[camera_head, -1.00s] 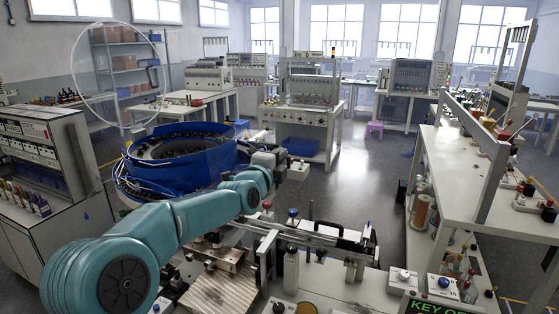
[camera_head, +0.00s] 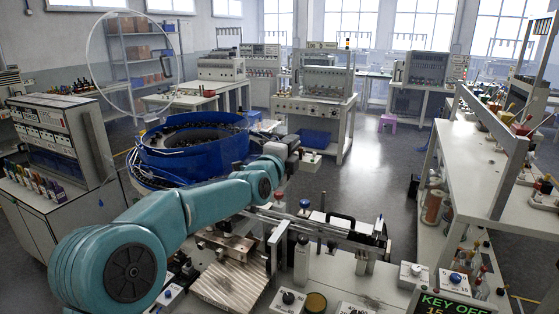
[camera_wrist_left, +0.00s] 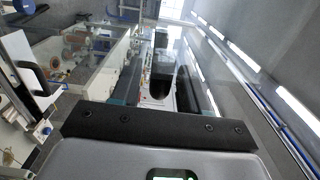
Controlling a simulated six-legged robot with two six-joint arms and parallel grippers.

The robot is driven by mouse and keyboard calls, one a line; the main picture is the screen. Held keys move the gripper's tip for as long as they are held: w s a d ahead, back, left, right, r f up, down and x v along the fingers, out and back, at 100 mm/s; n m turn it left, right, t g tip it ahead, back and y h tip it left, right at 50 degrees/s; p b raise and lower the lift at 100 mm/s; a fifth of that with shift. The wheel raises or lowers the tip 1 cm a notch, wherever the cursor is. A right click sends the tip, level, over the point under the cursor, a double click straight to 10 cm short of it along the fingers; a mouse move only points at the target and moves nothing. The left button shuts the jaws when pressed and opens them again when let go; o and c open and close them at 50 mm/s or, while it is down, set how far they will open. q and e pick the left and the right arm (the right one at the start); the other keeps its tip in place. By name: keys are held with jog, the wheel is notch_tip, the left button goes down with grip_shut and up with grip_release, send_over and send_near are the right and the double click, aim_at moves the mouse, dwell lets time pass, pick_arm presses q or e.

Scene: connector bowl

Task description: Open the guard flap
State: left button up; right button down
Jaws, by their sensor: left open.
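I cannot tell for certain which part is the guard flap. A large clear round panel (camera_head: 92,52) stands upright behind the blue feeder bowl (camera_head: 190,165). A clear cover strip may also lie along the metal track (camera_head: 315,226) on the bench, but its edges are hard to make out. My left gripper (camera_head: 291,143) is beyond the bowl's right side, above the far end of the track, and appears empty. In the left wrist view its two dark fingers stand apart (camera_wrist_left: 164,75). My right gripper is not in view.
A white shelf bench (camera_head: 500,190) stands at the right. Open floor lies between.

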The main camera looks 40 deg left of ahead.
pick_arm(q)
jog(key=b+v, duration=0.3)
jog(key=v, duration=1.2)
jog(key=shift+s+d+b, duration=0.25)
jog(key=shift+s+b, duration=0.05)
jog(key=shift+s, duration=0.05)
jog(key=shift+r, duration=0.1)
